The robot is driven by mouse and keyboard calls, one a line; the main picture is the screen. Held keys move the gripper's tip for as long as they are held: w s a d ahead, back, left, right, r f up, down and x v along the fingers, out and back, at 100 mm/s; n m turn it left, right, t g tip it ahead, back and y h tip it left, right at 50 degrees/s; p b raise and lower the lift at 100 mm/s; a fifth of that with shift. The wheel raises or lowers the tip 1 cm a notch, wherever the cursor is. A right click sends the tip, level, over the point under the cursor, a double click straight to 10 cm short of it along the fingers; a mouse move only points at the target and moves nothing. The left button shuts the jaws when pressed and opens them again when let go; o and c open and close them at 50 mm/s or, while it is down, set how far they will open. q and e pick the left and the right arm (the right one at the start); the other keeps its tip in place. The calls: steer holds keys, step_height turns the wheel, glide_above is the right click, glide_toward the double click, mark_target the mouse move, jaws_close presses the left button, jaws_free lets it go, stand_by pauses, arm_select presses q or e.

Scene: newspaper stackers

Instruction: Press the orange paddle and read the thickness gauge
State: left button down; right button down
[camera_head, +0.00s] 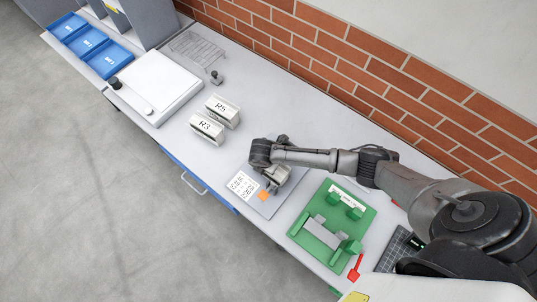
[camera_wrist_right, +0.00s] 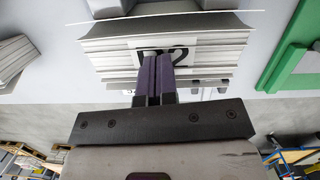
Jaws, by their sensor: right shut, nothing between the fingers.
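The orange paddle (camera_head: 264,196) shows in the head view on the front part of a grey plate (camera_head: 262,210), beside a white card (camera_head: 242,185) with dark print too small to read. My right gripper (camera_head: 272,178) is over this plate, just behind the paddle. In the right wrist view my right gripper (camera_wrist_right: 155,62) is shut and empty, its fingers in front of a paper stack (camera_wrist_right: 205,50) labelled R2 and covering part of the label. I cannot tell whether they touch it. No gauge reading is legible. My left gripper is not in view.
Bundles marked R5 (camera_head: 223,111) and R3 (camera_head: 207,128) lie left of the plate. A white flat device (camera_head: 158,84) and blue trays (camera_head: 88,43) are farther left. A green fixture (camera_head: 334,222) stands close on the right. A brick wall (camera_head: 350,65) runs behind.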

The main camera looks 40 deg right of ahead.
steer(key=shift+s+d+r+p, duration=0.1)
steer(key=shift+s+r+p, duration=0.1)
steer(key=shift+p, duration=0.75)
steer(key=shift+w+r+p, duration=0.1)
steer(key=shift+r+p, duration=0.1)
steer(key=shift+p, duration=0.2)
steer(key=s+a+b, duration=0.3)
steer(key=a, duration=0.8)
steer(key=shift+a, duration=0.3)
